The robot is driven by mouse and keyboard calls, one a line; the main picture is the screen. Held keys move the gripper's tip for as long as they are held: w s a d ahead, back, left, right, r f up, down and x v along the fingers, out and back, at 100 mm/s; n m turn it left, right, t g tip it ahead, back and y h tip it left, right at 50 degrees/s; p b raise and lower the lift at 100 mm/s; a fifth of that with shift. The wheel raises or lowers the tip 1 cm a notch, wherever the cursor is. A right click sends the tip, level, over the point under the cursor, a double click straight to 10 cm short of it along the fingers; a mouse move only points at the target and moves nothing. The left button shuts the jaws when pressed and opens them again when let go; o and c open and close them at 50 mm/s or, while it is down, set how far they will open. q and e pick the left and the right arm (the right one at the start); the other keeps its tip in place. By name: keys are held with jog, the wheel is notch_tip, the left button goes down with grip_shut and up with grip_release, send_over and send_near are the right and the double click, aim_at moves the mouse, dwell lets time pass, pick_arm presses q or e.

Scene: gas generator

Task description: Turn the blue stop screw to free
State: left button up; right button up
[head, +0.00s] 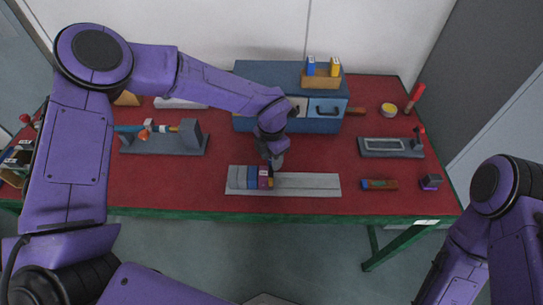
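A grey rail plate (310,185) lies at the table's front middle. A blue block (252,177), a purple block (264,178) and a small yellow piece (271,182) sit side by side on it. My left gripper (271,168) points down at the right end of this group, at or just above the purple and yellow pieces. Its fingertips are small and partly hidden, so whether they touch or grip anything is unclear. I cannot make out the blue stop screw as a separate part. My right arm shows at the lower right, with its gripper out of view.
A blue toolbox (318,122) stands behind, with a small wooden holder (321,77) on top. A grey fixture with a blue rod (165,142) lies left. A grey tray (391,147) and a brown-and-blue piece (380,184) lie right.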

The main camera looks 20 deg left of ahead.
pick_arm(q)
grip_shut()
jog(key=shift+n, duration=0.3)
jog(key=n+b, duration=0.3)
jog(key=n, duration=0.2)
jog(key=shift+f, duration=0.1)
jog(key=n+b, duration=0.2)
jog(key=n, duration=0.3)
jog(key=shift+n, duration=0.3)
jog(key=shift+o, duration=1.8)
grip_release()
